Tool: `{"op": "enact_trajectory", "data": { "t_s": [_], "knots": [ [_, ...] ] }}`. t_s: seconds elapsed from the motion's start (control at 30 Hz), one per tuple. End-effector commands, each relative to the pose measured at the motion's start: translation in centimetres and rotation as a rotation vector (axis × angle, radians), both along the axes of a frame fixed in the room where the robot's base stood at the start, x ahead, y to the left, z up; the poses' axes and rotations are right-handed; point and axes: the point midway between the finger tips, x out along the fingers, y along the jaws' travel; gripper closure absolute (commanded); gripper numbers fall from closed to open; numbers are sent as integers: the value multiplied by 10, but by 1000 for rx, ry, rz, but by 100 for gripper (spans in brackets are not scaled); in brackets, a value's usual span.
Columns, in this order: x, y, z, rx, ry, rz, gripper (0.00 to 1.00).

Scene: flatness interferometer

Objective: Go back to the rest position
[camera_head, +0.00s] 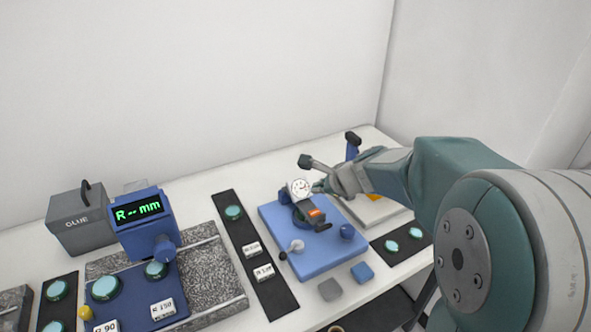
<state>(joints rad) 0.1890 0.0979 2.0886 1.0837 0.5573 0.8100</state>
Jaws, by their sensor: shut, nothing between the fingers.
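My gripper (322,186) is at the right of the bench, at the end of my green and grey arm. It is shut, with nothing seen between its fingers. Its tips are close to the round white dial gauge (300,187) on the blue base plate (325,258); I cannot tell whether they touch it. The gauge stands above a dark clamp with an orange label (314,212). My arm hides part of the area behind and to the right of the gripper.
Black strips (228,197) hold teal discs and labels. Grey and blue blocks (362,272) lie near the front edge. White walls stand behind.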

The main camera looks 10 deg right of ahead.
Motion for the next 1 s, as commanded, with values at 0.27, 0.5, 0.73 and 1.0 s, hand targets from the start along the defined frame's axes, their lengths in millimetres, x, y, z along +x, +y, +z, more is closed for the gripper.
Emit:
{"op": "enact_trajectory", "data": {
  "t_s": [0.27,0.5,0.73,1.0],
  "knots": [
    [-40,19,24,-176,-65,222,100],
    [-124,38,47,-556,-166,671,100],
    [-203,32,53,-928,-220,1070,100],
    [-263,9,49,-1264,-209,1407,100]
  ]
}}
